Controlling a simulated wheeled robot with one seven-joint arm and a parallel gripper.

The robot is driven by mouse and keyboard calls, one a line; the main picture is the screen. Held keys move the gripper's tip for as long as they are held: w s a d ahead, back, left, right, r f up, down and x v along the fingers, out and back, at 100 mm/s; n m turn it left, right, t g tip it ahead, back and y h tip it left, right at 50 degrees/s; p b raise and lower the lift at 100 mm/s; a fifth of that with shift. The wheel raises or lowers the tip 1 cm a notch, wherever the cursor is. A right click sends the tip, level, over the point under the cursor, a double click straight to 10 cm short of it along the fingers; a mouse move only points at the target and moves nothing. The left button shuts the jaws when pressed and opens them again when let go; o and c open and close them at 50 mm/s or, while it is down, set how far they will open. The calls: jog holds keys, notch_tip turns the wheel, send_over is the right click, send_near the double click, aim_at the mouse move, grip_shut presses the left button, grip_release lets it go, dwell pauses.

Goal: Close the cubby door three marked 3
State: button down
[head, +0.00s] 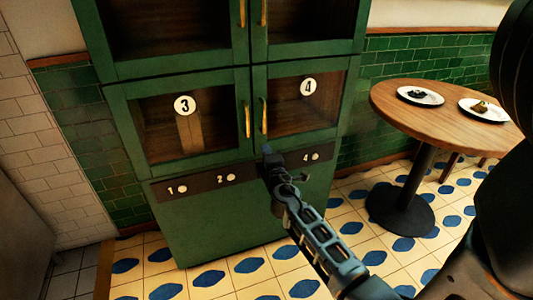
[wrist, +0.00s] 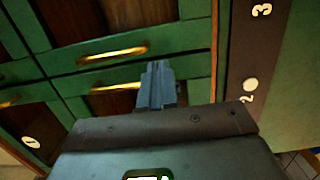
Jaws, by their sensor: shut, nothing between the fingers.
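Cubby door three (head: 220,144) is the lower-left green framed glass door of the cabinet, with a round white 3 plate and an upright brass handle (head: 247,119). It looks flush with the cabinet front; I cannot tell if a slight gap remains. A brown upright thing shows behind its glass.
Door four (head: 308,125) is to the right and looks shut. A dark strip (head: 200,184) with numbered white buttons runs below the doors. A round wooden table (head: 440,108) with two plates stands right. Tiled floor (head: 232,281) is clear in front.

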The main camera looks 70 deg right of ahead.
jog(key=s+a+b, duration=0.1)
jog(key=s, duration=0.9)
jog(key=shift+s+a+b, duration=0.15)
jog(key=shift+a+b, duration=0.15)
jog(key=shift+a, duration=0.1)
